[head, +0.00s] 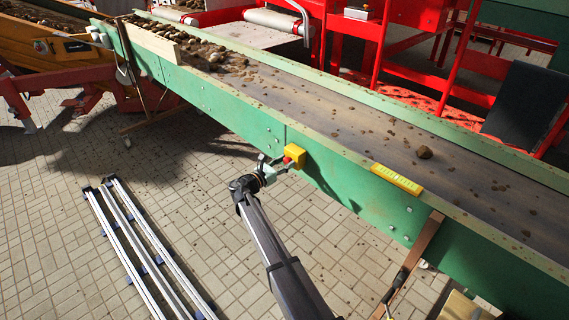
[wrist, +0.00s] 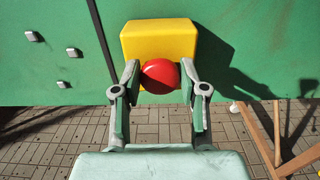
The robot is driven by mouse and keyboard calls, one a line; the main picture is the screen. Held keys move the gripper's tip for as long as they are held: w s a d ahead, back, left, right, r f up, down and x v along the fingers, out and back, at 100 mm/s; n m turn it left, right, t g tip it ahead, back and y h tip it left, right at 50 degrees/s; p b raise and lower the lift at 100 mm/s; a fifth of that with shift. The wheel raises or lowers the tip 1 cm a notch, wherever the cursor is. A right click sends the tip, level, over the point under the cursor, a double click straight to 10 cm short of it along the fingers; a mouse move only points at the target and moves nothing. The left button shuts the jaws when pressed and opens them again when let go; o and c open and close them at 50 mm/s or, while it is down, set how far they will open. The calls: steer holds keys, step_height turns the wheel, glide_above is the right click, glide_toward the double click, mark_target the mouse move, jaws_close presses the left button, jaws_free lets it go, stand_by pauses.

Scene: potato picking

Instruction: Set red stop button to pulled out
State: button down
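The red stop button (wrist: 160,76) is a round red knob on the front of a yellow box (wrist: 158,38). The box is fixed to the green side wall of the conveyor. In the head view the button (head: 291,158) shows small, at the yellow box (head: 296,152). My gripper (wrist: 160,84) has one finger on each side of the knob, and both fingertips appear to touch it. In the head view my gripper (head: 273,168) is right at the box. Whether the knob is pushed in or pulled out cannot be told.
The conveyor's green side (head: 230,112) runs diagonally behind the box. A yellow label plate (head: 397,179) lies on its edge to the right. Metal rails (head: 138,245) lie on the paved floor at left. A wooden prop (head: 419,245) stands at right.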

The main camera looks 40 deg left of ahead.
steer(key=shift+s, duration=0.8)
steer(key=c, duration=0.6)
jaws_free()
steer(key=shift+c, duration=0.2)
steer(key=shift+s, duration=0.1)
steer(key=s+a, duration=0.1)
steer(key=s, duration=1)
steer(key=shift+s+a, duration=0.15)
steer(key=shift+s, duration=0.25)
